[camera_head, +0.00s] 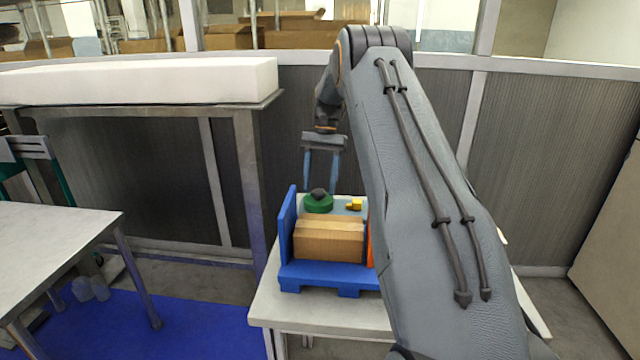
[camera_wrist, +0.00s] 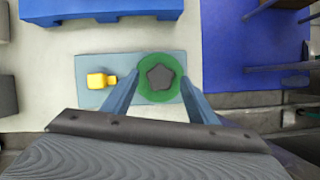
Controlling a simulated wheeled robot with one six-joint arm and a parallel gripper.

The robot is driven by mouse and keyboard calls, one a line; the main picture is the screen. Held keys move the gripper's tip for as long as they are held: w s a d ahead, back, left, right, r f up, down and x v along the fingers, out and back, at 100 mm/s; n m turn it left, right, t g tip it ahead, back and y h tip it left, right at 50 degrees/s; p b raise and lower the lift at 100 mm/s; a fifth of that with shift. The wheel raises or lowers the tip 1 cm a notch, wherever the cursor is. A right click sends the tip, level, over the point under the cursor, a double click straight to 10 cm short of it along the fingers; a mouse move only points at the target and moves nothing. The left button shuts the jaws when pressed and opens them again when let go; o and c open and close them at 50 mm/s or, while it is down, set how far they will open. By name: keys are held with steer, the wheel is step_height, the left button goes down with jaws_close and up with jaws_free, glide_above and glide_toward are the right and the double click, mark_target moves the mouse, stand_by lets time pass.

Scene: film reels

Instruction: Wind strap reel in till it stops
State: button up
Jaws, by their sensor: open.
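The strap reel is a round green disc (camera_wrist: 146,92) with a dark grey lobed knob (camera_wrist: 160,77) at its centre, on a light blue-grey plate (camera_wrist: 206,65). In the head view the green reel (camera_head: 318,204) sits behind a cardboard box. My gripper (camera_wrist: 153,84) is open, with its two blue fingers on either side of the knob in the wrist view. In the head view my gripper (camera_head: 320,190) points down over the reel. I cannot tell whether the fingers touch it. A yellow part (camera_wrist: 98,80) lies on the plate beside the reel; no strap is clearly visible.
A cardboard box (camera_head: 329,240) stands on a blue pallet-like stand (camera_head: 330,277) with a blue side wall, on a white table (camera_head: 268,306). An orange piece (camera_head: 369,246) shows at its right, partly behind my arm. A taller bench (camera_head: 262,98) stands at the left.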

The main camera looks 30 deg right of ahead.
steer(key=b+v, duration=0.1)
steer(key=v, duration=0.6)
steer(key=shift+d+r+b, duration=0.15)
steer(key=shift+r+b, duration=0.15)
steer(key=shift+r, duration=0.05)
steer(key=shift+r, duration=0.1)
